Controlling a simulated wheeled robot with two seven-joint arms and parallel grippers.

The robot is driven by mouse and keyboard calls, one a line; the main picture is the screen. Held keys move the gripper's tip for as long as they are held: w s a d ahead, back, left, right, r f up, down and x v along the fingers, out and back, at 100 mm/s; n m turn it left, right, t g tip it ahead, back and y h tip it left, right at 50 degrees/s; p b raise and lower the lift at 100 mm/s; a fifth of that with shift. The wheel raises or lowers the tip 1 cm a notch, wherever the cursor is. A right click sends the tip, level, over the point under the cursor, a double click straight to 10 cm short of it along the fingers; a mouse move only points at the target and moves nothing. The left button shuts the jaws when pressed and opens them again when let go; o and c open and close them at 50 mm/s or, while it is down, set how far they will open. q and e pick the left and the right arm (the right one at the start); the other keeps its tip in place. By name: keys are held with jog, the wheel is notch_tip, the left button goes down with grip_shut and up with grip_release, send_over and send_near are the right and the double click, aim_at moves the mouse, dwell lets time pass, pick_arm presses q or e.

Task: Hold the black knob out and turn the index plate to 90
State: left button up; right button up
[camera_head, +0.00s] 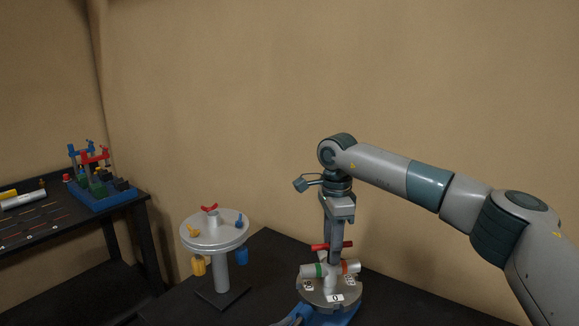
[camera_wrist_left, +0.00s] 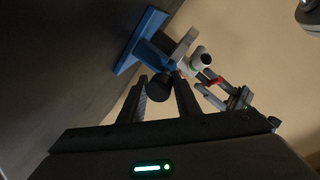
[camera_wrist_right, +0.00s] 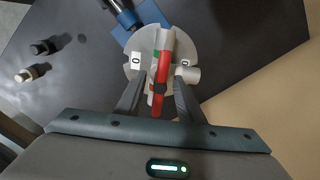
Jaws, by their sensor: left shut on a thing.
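The round grey index plate (camera_head: 318,300) sits on a blue base (camera_head: 312,318) with a label reading 0 at the front. A grey hub with green and orange-red bands and a red bar handle (camera_head: 322,247) stands on it. My right gripper (camera_head: 333,246) points down over the plate at the handle; in the right wrist view its fingers (camera_wrist_right: 158,88) stand either side of the red handle (camera_wrist_right: 156,106), apart. In the left wrist view my left gripper (camera_wrist_left: 160,92) is shut on the black knob (camera_wrist_left: 159,86) beside the blue base (camera_wrist_left: 142,38).
A round grey stand (camera_head: 214,243) with coloured knobs is left of the plate. A side table (camera_head: 75,228) at far left bears a blue rack (camera_head: 103,197) with red and blue parts. The black table right of the plate is clear.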

pick_arm(q)
jog(key=shift+f, duration=0.15)
pick_arm(e)
jog(key=shift+r, duration=2.2)
pick_arm(q)
jog(key=o, duration=1)
jog(key=shift+o, duration=0.4)
jog(key=shift+c, duration=0.7)
jog(key=shift+a, duration=0.1)
jog(key=shift+s+a+r+p, duration=0.25)
jog(key=shift+s+a+p, duration=0.05)
jog(key=shift+s+p, duration=0.05)
pick_arm(e)
jog(key=shift+r, duration=0.3)
pick_arm(q)
jog(key=p+v, duration=0.1)
jog(key=v, duration=0.2)
jog(key=shift+s+a, duration=0.15)
jog(key=shift+s, duration=0.05)
pick_arm(e)
jog(key=shift+r, duration=0.75)
pick_arm(q)
jog(key=shift+p+v, duration=0.95)
jog(key=shift+v, duration=1.35)
pick_arm(e)
jog(key=shift+r, duration=0.75)
